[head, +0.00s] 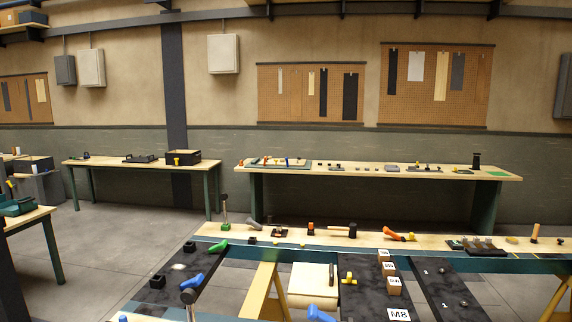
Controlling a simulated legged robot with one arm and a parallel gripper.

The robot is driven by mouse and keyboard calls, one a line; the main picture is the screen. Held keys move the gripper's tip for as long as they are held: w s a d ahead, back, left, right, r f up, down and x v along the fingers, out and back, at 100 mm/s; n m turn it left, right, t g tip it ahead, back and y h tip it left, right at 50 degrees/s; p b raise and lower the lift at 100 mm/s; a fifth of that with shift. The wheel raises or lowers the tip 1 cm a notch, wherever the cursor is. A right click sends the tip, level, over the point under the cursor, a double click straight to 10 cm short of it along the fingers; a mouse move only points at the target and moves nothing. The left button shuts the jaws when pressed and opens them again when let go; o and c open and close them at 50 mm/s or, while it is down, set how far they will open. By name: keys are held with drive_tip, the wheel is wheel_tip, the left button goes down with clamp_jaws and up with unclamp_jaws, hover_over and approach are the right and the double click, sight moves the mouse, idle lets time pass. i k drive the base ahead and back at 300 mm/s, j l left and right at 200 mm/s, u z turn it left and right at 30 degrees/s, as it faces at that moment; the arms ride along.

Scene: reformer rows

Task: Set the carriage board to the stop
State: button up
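I cannot pick out the carriage board or its stop with certainty. The nearest bench (335,241) has a pale wooden strip along its back and dark surfaces in front, cut off by the bottom edge. A pale padded block (313,283) sits low in the middle, between the dark surfaces. I cannot tell whether it is part of the carriage. My gripper does not show in the head view.
Blue handles (192,282), a green handle (217,246), a hammer (343,230) and small labelled blocks (393,286) lie on the near bench. A long bench (375,171) and another bench (130,162) stand behind. Grey floor (125,225) is open at left.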

sight(283, 160)
drive_tip(key=i+j+u, duration=0.15)
drive_tip(key=j+u, duration=0.25)
drive_tip(key=i+j+u, duration=0.2)
drive_tip(key=u, duration=0.2)
drive_tip(key=i+j+u, duration=0.25)
drive_tip(key=u, duration=0.15)
drive_tip(key=i+j+u, duration=0.15)
drive_tip(key=i+u, duration=0.4)
drive_tip(key=u, duration=0.25)
drive_tip(key=i+j+u, duration=0.4)
drive_tip(key=i, duration=0.4)
drive_tip(key=i+u, duration=0.35)
drive_tip(key=i, duration=0.45)
drive_tip(key=i+l+z, duration=0.1)
drive_tip(key=i+z, duration=0.9)
drive_tip(key=i+j+z, duration=0.2)
drive_tip(key=z, duration=0.25)
drive_tip(key=i+l+z, duration=0.25)
drive_tip(key=i+z, duration=1.15)
drive_tip(key=i, duration=1.85)
drive_tip(key=i+z, duration=0.2)
drive_tip(key=i, duration=0.7)
drive_tip(key=i+j+z, duration=0.2)
drive_tip(key=i, duration=0.7)
drive_tip(key=i+l+z, duration=0.2)
drive_tip(key=i+z, duration=0.15)
drive_tip(key=i, duration=0.65)
drive_tip(key=i+z, duration=0.4)
drive_tip(key=i, duration=0.55)
